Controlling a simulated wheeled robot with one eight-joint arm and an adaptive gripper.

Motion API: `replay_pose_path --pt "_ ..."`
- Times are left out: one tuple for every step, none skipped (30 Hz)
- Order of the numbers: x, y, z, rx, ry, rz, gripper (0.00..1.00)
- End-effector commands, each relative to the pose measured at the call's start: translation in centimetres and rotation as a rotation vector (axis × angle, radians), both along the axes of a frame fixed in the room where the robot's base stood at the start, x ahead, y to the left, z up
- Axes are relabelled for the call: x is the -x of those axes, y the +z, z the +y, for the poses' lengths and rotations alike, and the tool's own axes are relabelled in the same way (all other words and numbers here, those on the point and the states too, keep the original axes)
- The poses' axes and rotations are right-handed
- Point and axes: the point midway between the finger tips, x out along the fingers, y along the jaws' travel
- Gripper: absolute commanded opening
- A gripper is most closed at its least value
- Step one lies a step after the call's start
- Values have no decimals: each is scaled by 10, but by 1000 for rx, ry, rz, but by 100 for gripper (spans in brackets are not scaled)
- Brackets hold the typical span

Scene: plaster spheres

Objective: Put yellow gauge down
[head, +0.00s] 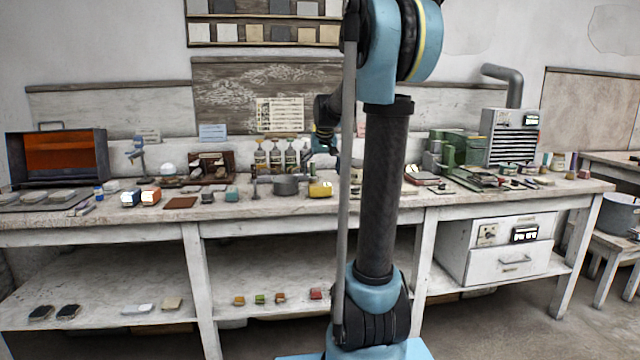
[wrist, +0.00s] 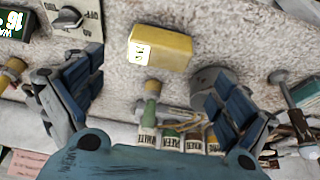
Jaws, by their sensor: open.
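The yellow gauge (head: 320,189) is a small yellow block on the worktop (head: 250,207), near its front edge in the head view. In the wrist view the gauge (wrist: 159,47) shows a white label with dark lettering, and it lies on the pale rough surface. My gripper (wrist: 150,68) is open, with its blue-padded fingers spread to left and right of the gauge and no contact visible. In the head view my gripper (head: 323,140) is small, above and behind the gauge, partly hidden by my arm.
A grey round pot (head: 286,185) stands just left of the gauge. Several labelled bottles (head: 275,156) stand behind it. In the wrist view a switch box (wrist: 75,17) is at upper left. A green machine (head: 462,150) stands farther right. The worktop front left of the pot is partly clear.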

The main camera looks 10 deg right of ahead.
Motion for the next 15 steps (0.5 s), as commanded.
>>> replay_pose_path --pt "4 8 0 0 0 0 95" --pt "5 12 0 0 0 0 95" --pt "7 16 0 0 0 0 95" --pt "8 20 0 0 0 0 95" --pt "10 23 0 0 0 0 95" --pt "11 26 0 0 0 0 95" --pt "12 28 0 0 0 0 95" --pt "12 30 0 0 0 0 95" --pt "13 32 0 0 0 0 95" --pt "14 33 0 0 0 0 95" --pt "14 34 0 0 0 0 95" --pt "14 35 0 0 0 0 95" --pt "14 35 0 0 0 0 95" --pt "15 35 0 0 0 0 95" --pt "17 34 0 0 0 1 95"
